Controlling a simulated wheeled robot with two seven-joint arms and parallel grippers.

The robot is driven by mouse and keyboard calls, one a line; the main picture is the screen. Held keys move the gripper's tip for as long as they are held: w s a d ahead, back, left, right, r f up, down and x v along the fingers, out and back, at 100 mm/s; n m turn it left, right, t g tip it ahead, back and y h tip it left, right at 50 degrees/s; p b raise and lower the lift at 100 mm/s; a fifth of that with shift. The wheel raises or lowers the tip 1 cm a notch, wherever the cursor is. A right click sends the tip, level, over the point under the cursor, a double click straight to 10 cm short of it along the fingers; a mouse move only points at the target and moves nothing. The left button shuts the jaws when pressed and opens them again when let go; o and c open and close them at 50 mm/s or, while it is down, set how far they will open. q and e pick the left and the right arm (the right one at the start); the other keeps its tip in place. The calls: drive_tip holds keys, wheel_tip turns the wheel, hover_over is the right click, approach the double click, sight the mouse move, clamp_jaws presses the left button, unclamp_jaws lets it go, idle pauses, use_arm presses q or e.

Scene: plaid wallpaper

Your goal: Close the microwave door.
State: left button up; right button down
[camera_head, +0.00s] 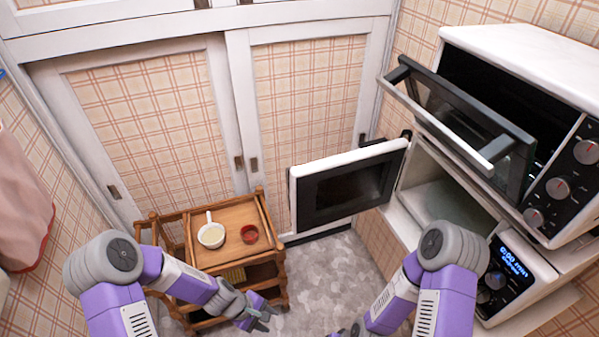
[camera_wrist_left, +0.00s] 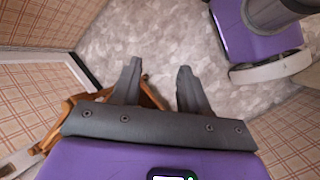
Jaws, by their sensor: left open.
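The microwave (camera_head: 508,277) stands at the right, below an oven, with a lit blue display on its front. Its door (camera_head: 347,184), white-edged with a dark window, is swung wide open to the left, and the pale cavity shows. My left gripper (camera_head: 262,315) is at the bottom middle, lower left of the door and apart from it. In the left wrist view its two fingers (camera_wrist_left: 157,85) are spread with nothing between them. My right arm comes in at the bottom right, in front of the microwave; its gripper is not clearly visible at the bottom edge.
A black-and-white oven (camera_head: 525,120) above the microwave has its own door (camera_head: 450,120) partly open. A wooden cart (camera_head: 179,234) at left holds a white pan (camera_head: 211,235) and a red bowl (camera_head: 249,234). Grey floor (camera_head: 335,250) is clear between cart and microwave.

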use_arm(q)
drive_tip(key=w+d+r+n+t+h, duration=0.2)
drive_tip(key=w+r+n+h, duration=0.3)
drive_tip(key=w+r, duration=0.65)
drive_tip(key=n+t+h, duration=0.4)
drive_tip(key=n+h, duration=0.2)
approach(287, 180)
drive_tip(key=x, duration=0.9)
drive_tip(key=shift+w+d, duration=0.1)
drive_tip(key=shift+w, duration=0.15)
drive_tip(key=shift+w+d+n, duration=0.25)
drive_tip(key=shift+d+n, duration=0.05)
drive_tip(key=shift+d, duration=0.35)
clamp_jaws()
